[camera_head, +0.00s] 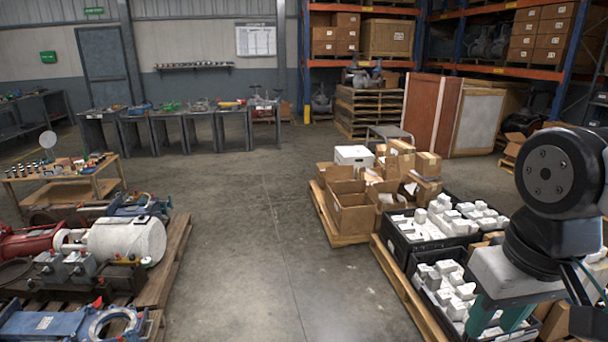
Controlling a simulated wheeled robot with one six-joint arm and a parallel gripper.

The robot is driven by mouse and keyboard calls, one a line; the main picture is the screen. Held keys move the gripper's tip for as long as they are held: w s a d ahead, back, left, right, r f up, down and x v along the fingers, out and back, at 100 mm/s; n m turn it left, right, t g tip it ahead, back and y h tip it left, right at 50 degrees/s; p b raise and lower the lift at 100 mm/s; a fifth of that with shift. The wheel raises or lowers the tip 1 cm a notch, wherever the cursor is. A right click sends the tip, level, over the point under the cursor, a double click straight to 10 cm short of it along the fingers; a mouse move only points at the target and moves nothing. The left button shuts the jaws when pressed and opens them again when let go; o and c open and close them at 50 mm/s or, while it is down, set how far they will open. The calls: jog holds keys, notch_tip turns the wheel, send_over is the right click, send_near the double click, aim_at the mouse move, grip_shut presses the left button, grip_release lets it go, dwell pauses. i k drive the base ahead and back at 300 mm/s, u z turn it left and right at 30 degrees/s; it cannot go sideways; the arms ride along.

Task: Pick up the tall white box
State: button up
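A white box (354,156) with a hand-hole-like dark mark on its side stands at the back of a pallet (323,215), among open cardboard boxes. Its lower part is partly hidden by the cartons. Many smaller white box-like pieces (437,213) fill black crates (403,243) nearer to me; some are taller than others, and I cannot tell which one is the tall white box.
Open cardboard boxes (352,210) crowd the right pallet. A second pallet (408,296) bears the black crates. A left pallet (172,262) holds machine parts. Bare concrete floor (262,235) lies between them. Grey tables (186,120) and racks stand behind.

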aim_at(433, 280)
jog(key=u, duration=0.35)
jog(key=i, duration=2.9)
jog(key=z, duration=1.7)
jog(key=i, duration=0.85)
jog(key=z, duration=0.9)
